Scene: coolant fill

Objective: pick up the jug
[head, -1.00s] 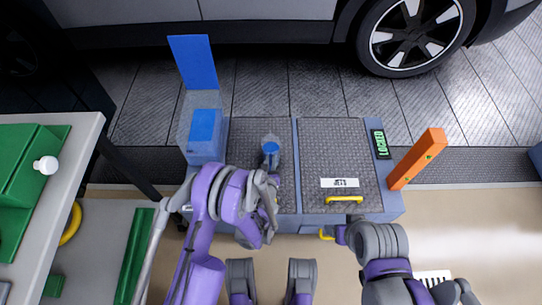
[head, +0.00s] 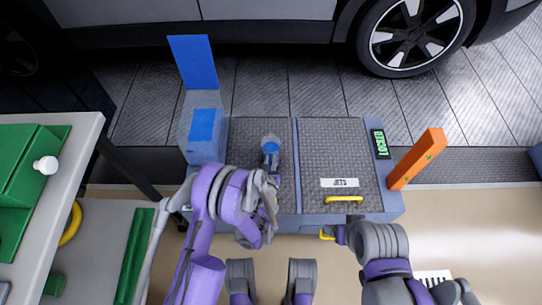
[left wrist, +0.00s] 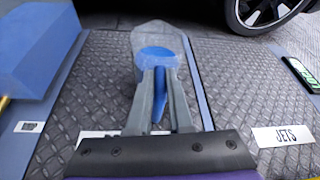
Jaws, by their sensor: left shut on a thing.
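The jug (left wrist: 155,40) is a clear, whitish vessel with blue inside and a blue handle. It stands over the left ribbed panel of the grey-blue cabinet, and in the head view it is a small pale and blue shape (head: 270,143). My left gripper (left wrist: 160,78) is shut on the jug's blue handle (left wrist: 159,98), with a finger on each side. In the head view my left gripper (head: 270,163) is partly hidden by its own arm. Whether the jug touches the panel cannot be told. My right gripper (head: 340,234) is near the cabinet's front edge, its fingers unclear.
A blue block (head: 204,125) and upright blue panel (head: 193,62) stand left. An orange post (head: 418,160) stands right. A car wheel (head: 415,35) is behind.

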